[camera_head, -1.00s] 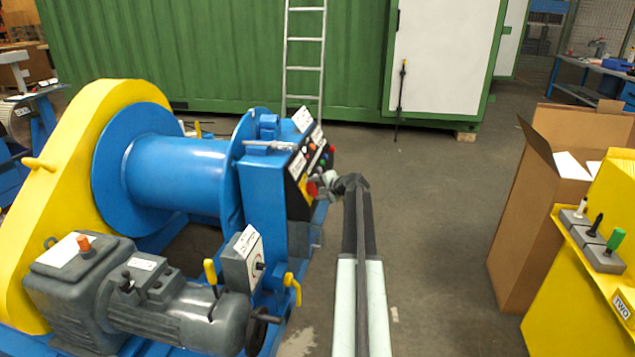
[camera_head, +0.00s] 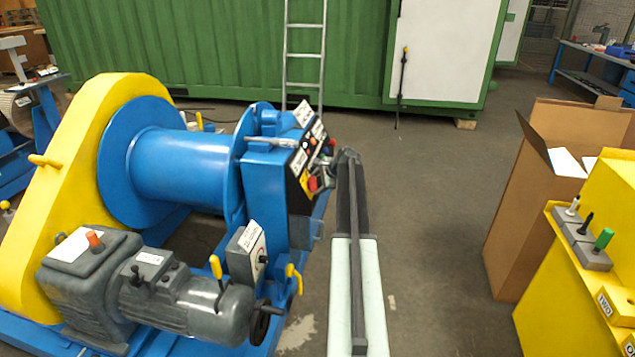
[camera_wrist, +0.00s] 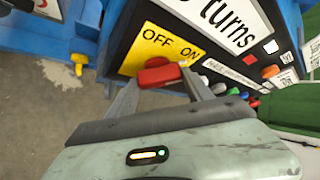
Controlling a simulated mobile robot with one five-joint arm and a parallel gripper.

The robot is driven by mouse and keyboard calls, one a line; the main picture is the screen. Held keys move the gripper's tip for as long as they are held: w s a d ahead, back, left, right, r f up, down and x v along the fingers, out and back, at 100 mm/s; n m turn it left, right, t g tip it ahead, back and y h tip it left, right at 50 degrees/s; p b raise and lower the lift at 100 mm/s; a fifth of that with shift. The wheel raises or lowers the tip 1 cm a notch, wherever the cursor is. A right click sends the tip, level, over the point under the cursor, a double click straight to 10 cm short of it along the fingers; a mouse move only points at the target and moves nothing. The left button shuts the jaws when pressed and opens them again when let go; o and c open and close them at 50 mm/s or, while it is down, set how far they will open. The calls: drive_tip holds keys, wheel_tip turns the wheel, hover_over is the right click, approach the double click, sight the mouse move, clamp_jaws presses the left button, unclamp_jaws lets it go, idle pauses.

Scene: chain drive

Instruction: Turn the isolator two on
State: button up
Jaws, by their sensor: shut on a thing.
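A red rotary switch knob (camera_wrist: 158,75) sits on a yellow label (camera_wrist: 140,52) marked OFF and ON, on the black control panel (camera_wrist: 215,75). My gripper (camera_wrist: 158,80) is shut on the knob, one finger at each side. The knob's bar lies roughly level in the wrist view, its pale-tipped right end just under the word ON. In the head view the red knob (camera_head: 313,184) shows on the side of the winch panel, with my gripper (camera_head: 327,177) against it, partly hidden by my arm. I can read no number on this switch.
Small coloured buttons (camera_wrist: 240,93) sit right of the knob. The blue winch drum (camera_head: 180,168) and grey motor (camera_head: 180,305) stand left. At right are an open cardboard box (camera_head: 515,230) and a yellow console (camera_head: 545,325) marked TWO. Floor between is clear.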

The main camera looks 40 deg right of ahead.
idle(0.4)
drive_tip(key=o, duration=1.4)
drive_tip(key=shift+c, duration=0.2)
drive_tip(key=p+v, duration=0.5)
drive_tip(key=v, duration=0.2)
drive_tip(key=shift+s+r+p, duration=0.25)
drive_tip(key=shift+r+p, duration=0.05)
drive_tip(key=shift+p, duration=0.05)
